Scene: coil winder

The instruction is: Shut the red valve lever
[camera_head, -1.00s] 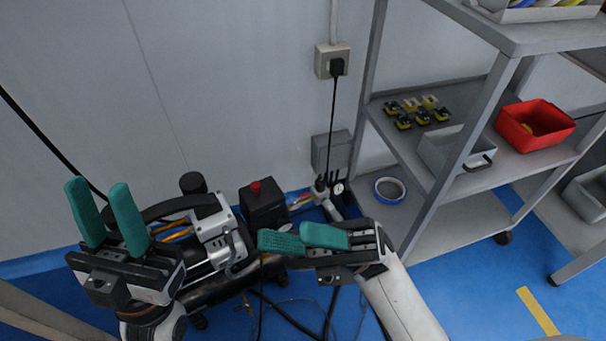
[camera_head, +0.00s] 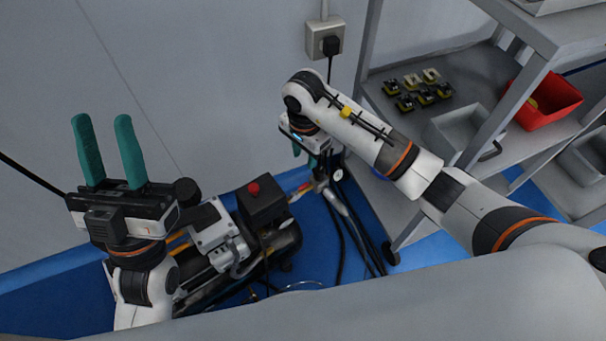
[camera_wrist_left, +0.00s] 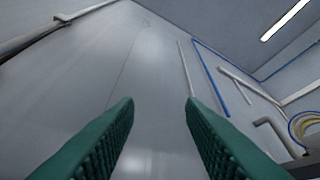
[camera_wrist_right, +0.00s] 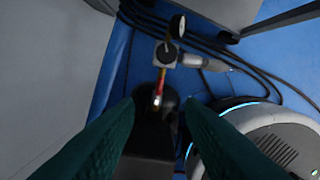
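A slim red piece that looks like the valve lever (camera_wrist_right: 160,82) shows in the right wrist view, just below a grey fitting (camera_wrist_right: 165,55) with a round gauge (camera_wrist_right: 177,25). In the head view a small red-orange part (camera_head: 304,187) shows near the same pipework, below my right gripper. My right gripper (camera_head: 301,150) points down there, partly hidden by its own wrist. In the right wrist view its green fingers (camera_wrist_right: 160,125) are apart and empty, with the red piece beyond them. My left gripper (camera_head: 108,140) is open, empty and pointing up, away from the lever.
A black box with a red button (camera_head: 262,203) stands left of the pipework, beside the grey machine (camera_head: 218,238). Black hoses (camera_wrist_right: 235,62) run near the fitting. A grey shelf unit (camera_head: 470,75) with bins stands at the right. The wall is behind.

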